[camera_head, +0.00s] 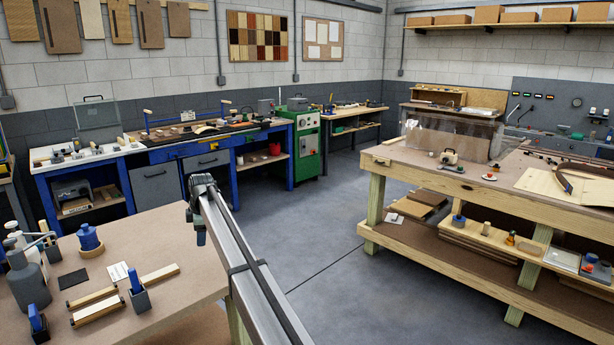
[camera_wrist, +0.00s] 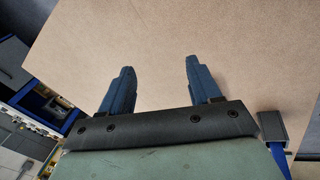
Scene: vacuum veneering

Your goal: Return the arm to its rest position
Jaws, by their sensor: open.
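My gripper (camera_wrist: 160,72) is open in the wrist view, its two blue fingers spread apart with nothing between them. Bare tan bench top (camera_wrist: 180,40) shows beyond the fingertips. In the head view my arm stretches from the bottom middle up to the right edge of the near-left bench (camera_head: 170,225). My gripper end (camera_head: 198,228) hangs there at that edge, small and partly hidden by the wrist, so its fingers are not clear in that view.
The near-left bench holds dark bottles (camera_head: 28,280), a blue-topped pot (camera_head: 89,238), wooden strips (camera_head: 98,308) and a grey holder with a blue item (camera_head: 138,296). A similar holder (camera_wrist: 272,127) sits right of my gripper. Open floor (camera_head: 320,245) lies toward the right workbench (camera_head: 470,195).

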